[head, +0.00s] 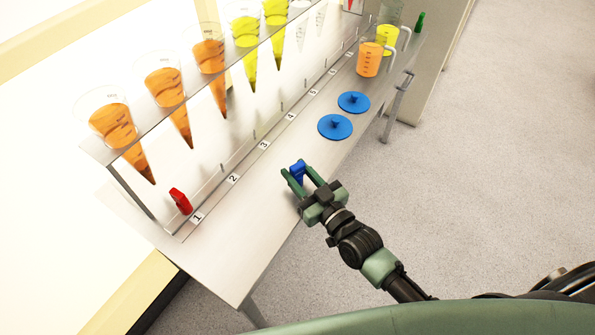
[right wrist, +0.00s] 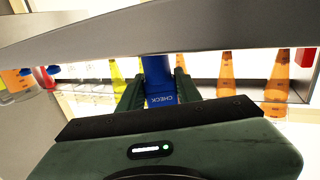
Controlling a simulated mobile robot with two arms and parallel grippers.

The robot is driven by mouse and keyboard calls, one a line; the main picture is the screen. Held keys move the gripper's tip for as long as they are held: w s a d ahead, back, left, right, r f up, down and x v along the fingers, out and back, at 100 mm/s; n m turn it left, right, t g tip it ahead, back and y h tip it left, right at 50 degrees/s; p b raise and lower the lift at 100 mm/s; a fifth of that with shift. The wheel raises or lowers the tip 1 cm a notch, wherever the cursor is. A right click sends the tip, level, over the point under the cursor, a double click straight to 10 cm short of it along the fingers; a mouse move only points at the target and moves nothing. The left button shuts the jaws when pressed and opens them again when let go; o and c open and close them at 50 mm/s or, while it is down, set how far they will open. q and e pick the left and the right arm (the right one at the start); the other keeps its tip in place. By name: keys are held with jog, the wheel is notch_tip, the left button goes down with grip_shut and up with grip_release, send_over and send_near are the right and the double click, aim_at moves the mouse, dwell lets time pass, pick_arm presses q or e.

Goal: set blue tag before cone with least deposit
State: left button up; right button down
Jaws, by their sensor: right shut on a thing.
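The blue tag (head: 297,171) is held between the fingers of my right gripper (head: 301,177), above the front edge of the table in the head view. The tag also shows in the right wrist view (right wrist: 158,80), with the word CHECK on it. Several clear cones hang in a rack; three hold orange liquid, such as the leftmost cone (head: 118,130), and two hold yellow, such as the yellow cone (head: 246,45). Farther cones look clear. Deposit at the tips is too small to compare. Number labels, such as label 1 (head: 197,218), run along the rack's foot. My left gripper is out of view.
A red tag (head: 181,201) stands by label 1. Two blue round lids (head: 335,127) (head: 354,102) lie on the table (head: 235,243). An orange beaker (head: 369,60) and a yellow beaker (head: 386,40) stand at the far end. The table between label 2 and the lids is clear.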

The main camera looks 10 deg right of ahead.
jog(key=c, duration=1)
grip_release()
jog(key=shift+f, duration=0.1)
jog(key=shift+o, duration=0.2)
jog(key=shift+r+p, duration=0.35)
jog(key=shift+r, duration=0.15)
jog(key=v, duration=1.2)
jog(key=shift+f+b, duration=0.2)
jog(key=shift+b, duration=0.15)
jog(key=shift+f, duration=0.1)
